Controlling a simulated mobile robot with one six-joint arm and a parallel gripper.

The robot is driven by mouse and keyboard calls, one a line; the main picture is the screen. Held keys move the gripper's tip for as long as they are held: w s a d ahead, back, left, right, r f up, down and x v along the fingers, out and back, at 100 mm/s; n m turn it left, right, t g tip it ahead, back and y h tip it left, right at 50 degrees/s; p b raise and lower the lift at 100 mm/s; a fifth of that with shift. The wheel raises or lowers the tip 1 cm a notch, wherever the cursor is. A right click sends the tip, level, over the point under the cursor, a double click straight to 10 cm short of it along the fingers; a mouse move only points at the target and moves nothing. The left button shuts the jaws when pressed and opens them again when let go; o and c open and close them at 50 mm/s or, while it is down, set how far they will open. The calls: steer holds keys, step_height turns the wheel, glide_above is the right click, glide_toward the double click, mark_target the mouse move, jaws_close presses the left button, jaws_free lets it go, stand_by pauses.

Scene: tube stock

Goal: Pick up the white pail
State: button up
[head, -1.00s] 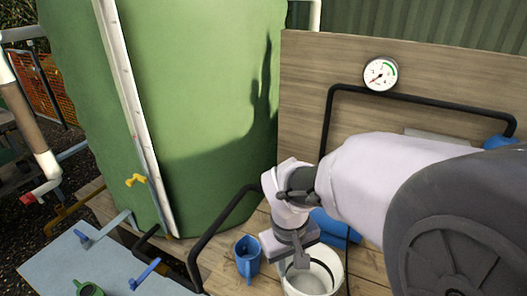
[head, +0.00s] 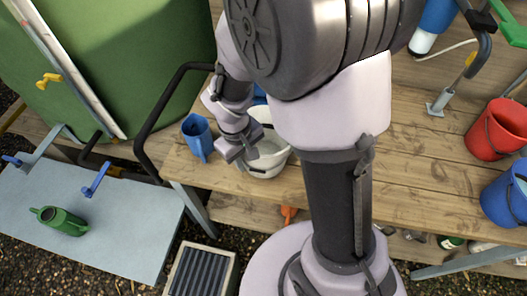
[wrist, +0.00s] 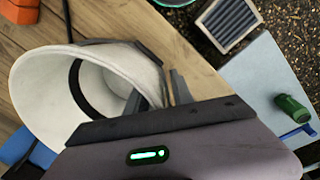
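My gripper (head: 240,153) is at the pail's left rim. In the wrist view the pail (wrist: 35,85) opens toward the left of the picture. My gripper (wrist: 155,95) straddles its wall there, with one dark finger inside the pail and the other outside. The fingers look apart, with a narrow strip of wood showing between the wall and the outer finger. Part of the pail is hidden by my arm and gripper.
A blue jug (head: 198,138) stands just left of the pail. A black pipe (head: 146,122) bends nearby. A red bucket (head: 494,130) and a blue bucket (head: 506,193) are at the right. A green watering can (head: 62,221) sits on the grey-blue table (head: 110,240).

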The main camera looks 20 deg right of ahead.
steer(key=shift+f, duration=0.25)
jaws_close()
stand_by(1.2)
